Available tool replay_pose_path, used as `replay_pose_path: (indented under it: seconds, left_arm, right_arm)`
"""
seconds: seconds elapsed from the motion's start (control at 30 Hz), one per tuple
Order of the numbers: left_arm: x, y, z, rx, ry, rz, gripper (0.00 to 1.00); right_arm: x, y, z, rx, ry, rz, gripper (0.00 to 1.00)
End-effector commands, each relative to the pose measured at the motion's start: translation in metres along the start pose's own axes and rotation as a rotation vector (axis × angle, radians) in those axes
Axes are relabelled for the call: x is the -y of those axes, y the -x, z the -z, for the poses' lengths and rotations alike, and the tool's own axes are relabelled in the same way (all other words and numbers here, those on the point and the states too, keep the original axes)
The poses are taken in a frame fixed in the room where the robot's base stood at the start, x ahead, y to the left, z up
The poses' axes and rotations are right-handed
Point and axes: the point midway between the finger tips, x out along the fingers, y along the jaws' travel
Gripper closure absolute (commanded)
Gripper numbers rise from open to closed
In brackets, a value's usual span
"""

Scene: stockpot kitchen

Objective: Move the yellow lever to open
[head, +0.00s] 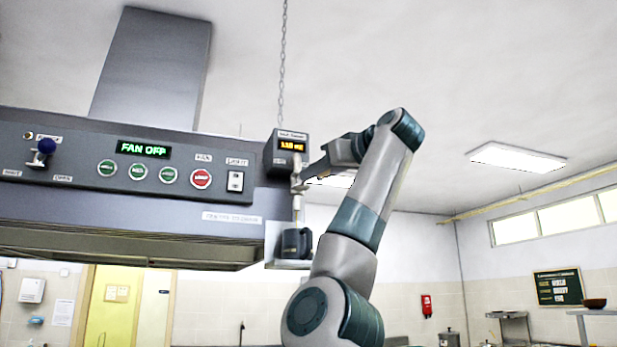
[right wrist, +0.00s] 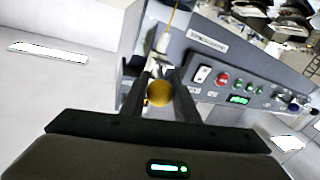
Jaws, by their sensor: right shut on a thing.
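The yellow lever's round knob (right wrist: 159,93) shows between the two dark fingers in the right wrist view. My right gripper (right wrist: 161,80) is shut on it. In the head view my right gripper (head: 303,184) is at the small grey box (head: 289,153) with an orange display, at the right end of the hood; the yellow knob cannot be made out there. The lever's labels are too small to read. My left gripper is not in view.
The hood panel (head: 130,185) carries a green "FAN OFF" display (head: 144,149), several round buttons, a white switch (head: 235,182) and a blue-knobbed lever (head: 46,147). Space to the right is open.

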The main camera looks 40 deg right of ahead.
Motion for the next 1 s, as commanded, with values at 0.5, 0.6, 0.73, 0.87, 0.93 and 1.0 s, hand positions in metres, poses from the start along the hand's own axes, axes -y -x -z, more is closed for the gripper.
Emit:
replay_pose_path:
  seconds: [0.5,0.6,0.73,0.87,0.93,1.0]
  left_arm:
    - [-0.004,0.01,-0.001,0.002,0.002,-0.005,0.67]
    - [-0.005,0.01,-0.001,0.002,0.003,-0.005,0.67]
    - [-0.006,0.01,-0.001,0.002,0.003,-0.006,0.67]
    - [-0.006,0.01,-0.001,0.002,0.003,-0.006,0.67]
    - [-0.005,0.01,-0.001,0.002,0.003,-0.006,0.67]
    - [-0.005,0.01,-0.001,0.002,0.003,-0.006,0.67]
  right_arm:
    - [-0.018,-0.002,-0.003,-0.047,-0.001,0.238,1.0]
    - [-0.019,-0.003,-0.003,-0.049,-0.001,0.246,1.0]
    - [-0.019,-0.003,-0.003,-0.05,-0.001,0.248,1.0]
    - [-0.019,-0.003,-0.003,-0.05,-0.001,0.247,1.0]
    - [-0.019,-0.003,-0.003,-0.051,-0.001,0.247,0.7]
    - [-0.018,-0.003,-0.003,-0.05,-0.001,0.247,0.54]
